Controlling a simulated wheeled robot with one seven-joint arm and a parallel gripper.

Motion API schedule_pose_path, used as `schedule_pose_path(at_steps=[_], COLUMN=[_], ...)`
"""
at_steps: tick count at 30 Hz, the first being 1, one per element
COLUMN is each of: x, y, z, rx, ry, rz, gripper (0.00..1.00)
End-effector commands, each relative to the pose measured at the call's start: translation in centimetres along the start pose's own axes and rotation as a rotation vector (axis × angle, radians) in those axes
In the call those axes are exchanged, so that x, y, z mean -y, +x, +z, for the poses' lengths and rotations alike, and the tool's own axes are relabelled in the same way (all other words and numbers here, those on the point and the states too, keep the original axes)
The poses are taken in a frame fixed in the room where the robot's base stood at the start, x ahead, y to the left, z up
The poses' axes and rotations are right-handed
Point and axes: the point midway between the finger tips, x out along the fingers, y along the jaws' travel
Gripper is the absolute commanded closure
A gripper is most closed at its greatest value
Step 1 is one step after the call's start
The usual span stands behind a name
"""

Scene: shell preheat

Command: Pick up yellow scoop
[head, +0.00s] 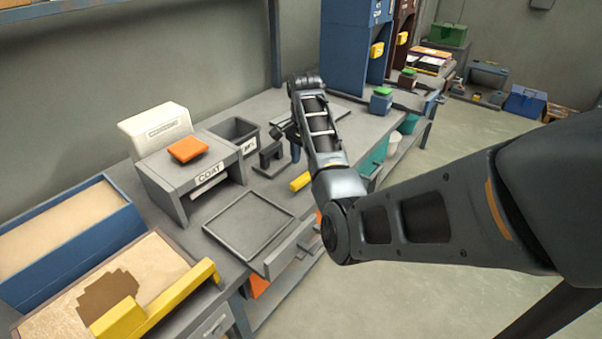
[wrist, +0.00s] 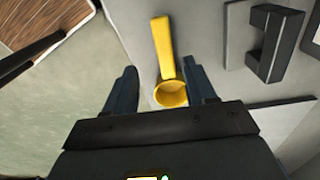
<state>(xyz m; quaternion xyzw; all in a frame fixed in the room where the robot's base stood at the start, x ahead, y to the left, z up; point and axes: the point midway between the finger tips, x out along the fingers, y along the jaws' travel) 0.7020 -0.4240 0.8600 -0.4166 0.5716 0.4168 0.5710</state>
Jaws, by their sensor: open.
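The yellow scoop (wrist: 170,92) lies on the grey bench. In the wrist view its round cup is between my two fingers, and its handle points away from my gripper (wrist: 160,70). The fingers are open with a gap on both sides of the scoop, and the right one looks nearer to it. I cannot tell how far above the bench they are. In the head view, part of the yellow scoop (head: 300,182) shows beside my forearm, and the rest is hidden. My gripper (head: 294,151) is mostly hidden behind my arm there.
A dark grey bracket-like block (wrist: 272,42) stands right of the scoop. A square grey tray (head: 249,224) lies nearer on the bench. The COAT box (head: 166,190), a grey bin (head: 233,134) and a sand tray (head: 60,313) with a yellow bar stand left.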

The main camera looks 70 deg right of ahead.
Motion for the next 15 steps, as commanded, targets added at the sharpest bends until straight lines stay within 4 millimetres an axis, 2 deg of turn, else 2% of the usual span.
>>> schedule_pose_path(at_steps=[11,15], x=[0.2,0.5], y=[3.5,5.6], z=[0.1,0.2], rx=[0.002,0.001], ry=[-0.001,-0.001], rz=[0.002,0.003], gripper=[0.45,0.45])
